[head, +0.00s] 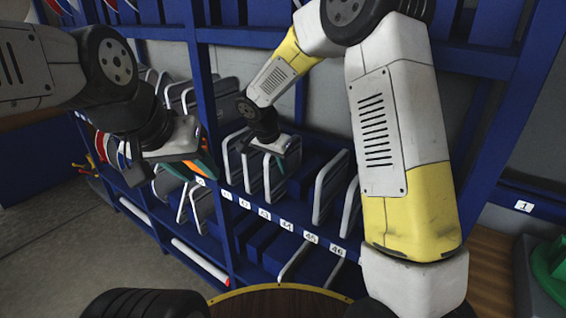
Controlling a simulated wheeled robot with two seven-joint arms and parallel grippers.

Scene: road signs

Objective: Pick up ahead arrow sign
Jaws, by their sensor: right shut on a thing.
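My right gripper (274,158) reaches into the blue rack and is shut on a sign plate (267,183) standing edge-on in a slot of the middle shelf. The plate has a pale rim; its face is turned away, so I cannot tell whether it bears an ahead arrow. My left gripper (190,168) is in front of the rack, to the left of the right gripper. Teal and orange show at its tip, but I cannot tell whether it is open or shut.
Other plates (331,188) stand close by in the blue rack (206,60). Numbered labels (264,213) line the shelf edge. Blue uprights stand between the bays. A round wooden top (275,302) is in front, and a green object (550,268) is at the right. Grey floor (75,255) is open at the left.

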